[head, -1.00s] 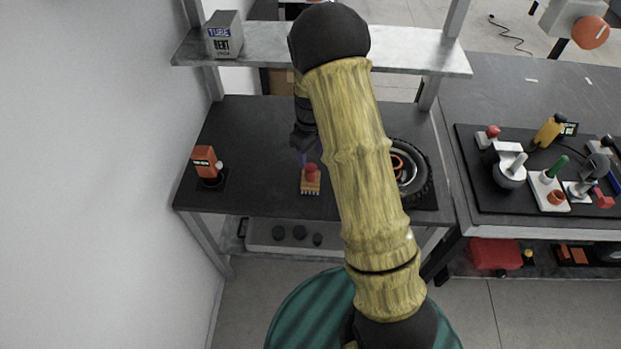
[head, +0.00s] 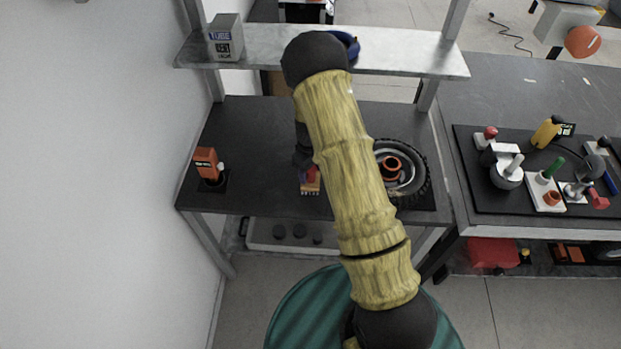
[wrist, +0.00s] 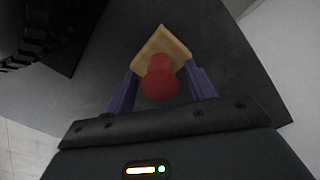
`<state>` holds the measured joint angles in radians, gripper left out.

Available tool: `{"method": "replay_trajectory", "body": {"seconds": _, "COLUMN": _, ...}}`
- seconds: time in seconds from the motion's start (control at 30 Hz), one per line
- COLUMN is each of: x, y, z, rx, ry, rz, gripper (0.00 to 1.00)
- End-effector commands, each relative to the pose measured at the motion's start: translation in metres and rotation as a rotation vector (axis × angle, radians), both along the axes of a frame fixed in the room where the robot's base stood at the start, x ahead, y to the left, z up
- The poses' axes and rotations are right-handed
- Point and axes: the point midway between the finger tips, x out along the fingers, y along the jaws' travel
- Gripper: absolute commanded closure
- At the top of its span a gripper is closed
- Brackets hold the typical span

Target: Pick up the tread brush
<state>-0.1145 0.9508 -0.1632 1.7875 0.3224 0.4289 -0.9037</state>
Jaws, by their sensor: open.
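The tread brush (head: 311,182) lies on the dark workbench, partly hidden by my arm in the head view. It has a tan wooden block with pale bristles and a red knob. In the wrist view the tread brush (wrist: 160,76) sits between and slightly beyond my fingers, its red knob toward the camera. My gripper (wrist: 161,85) is open, with one purple finger on each side of the red knob. I see a gap on both sides, so no grip shows. In the head view my gripper (head: 303,172) is mostly hidden behind my arm.
An orange device (head: 206,162) is at the left. A shelf (head: 400,52) with a grey box (head: 226,38) spans above. A second bench (head: 470,185) with tools is at right.

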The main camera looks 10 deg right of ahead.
Motion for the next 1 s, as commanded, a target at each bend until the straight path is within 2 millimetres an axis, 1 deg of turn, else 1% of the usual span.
{"method": "replay_trajectory", "body": {"seconds": 0.1, "x": -0.001, "y": 0.000, "z": -0.012, "rx": 0.000, "ry": 0.003, "rz": 0.000, "gripper": 0.45}}
{"method": "replay_trajectory", "body": {"seconds": 0.2, "x": 0.000, "y": 0.000, "z": -0.015, "rx": 0.000, "ry": 0.000, "rz": 0.001, "gripper": 0.45}}
{"method": "replay_trajectory", "body": {"seconds": 0.67, "x": 0.000, "y": 0.000, "z": -0.015, "rx": 0.001, "ry": 0.001, "rz": 0.000, "gripper": 0.45}}
{"method": "replay_trajectory", "body": {"seconds": 0.7, "x": 0.000, "y": 0.000, "z": -0.015, "rx": 0.001, "ry": 0.001, "rz": 0.000, "gripper": 0.47}}
{"method": "replay_trajectory", "body": {"seconds": 0.77, "x": 0.000, "y": 0.000, "z": -0.015, "rx": 0.000, "ry": 0.000, "rz": 0.000, "gripper": 0.59}}
{"method": "replay_trajectory", "body": {"seconds": 0.8, "x": 0.000, "y": 0.000, "z": -0.015, "rx": 0.001, "ry": 0.001, "rz": 0.000, "gripper": 0.67}}
{"method": "replay_trajectory", "body": {"seconds": 0.87, "x": 0.000, "y": 0.000, "z": -0.015, "rx": 0.001, "ry": 0.001, "rz": 0.000, "gripper": 0.78}}
{"method": "replay_trajectory", "body": {"seconds": 0.9, "x": 0.000, "y": 0.000, "z": -0.015, "rx": 0.001, "ry": 0.001, "rz": 0.000, "gripper": 0.86}}
{"method": "replay_trajectory", "body": {"seconds": 0.93, "x": 0.000, "y": 0.000, "z": -0.015, "rx": 0.001, "ry": 0.001, "rz": 0.000, "gripper": 0.92}}
{"method": "replay_trajectory", "body": {"seconds": 0.97, "x": 0.000, "y": 0.000, "z": -0.015, "rx": 0.001, "ry": 0.001, "rz": 0.000, "gripper": 0.97}}
{"method": "replay_trajectory", "body": {"seconds": 1.0, "x": 0.000, "y": 0.000, "z": -0.015, "rx": 0.000, "ry": 0.000, "rz": 0.000, "gripper": 0.97}}
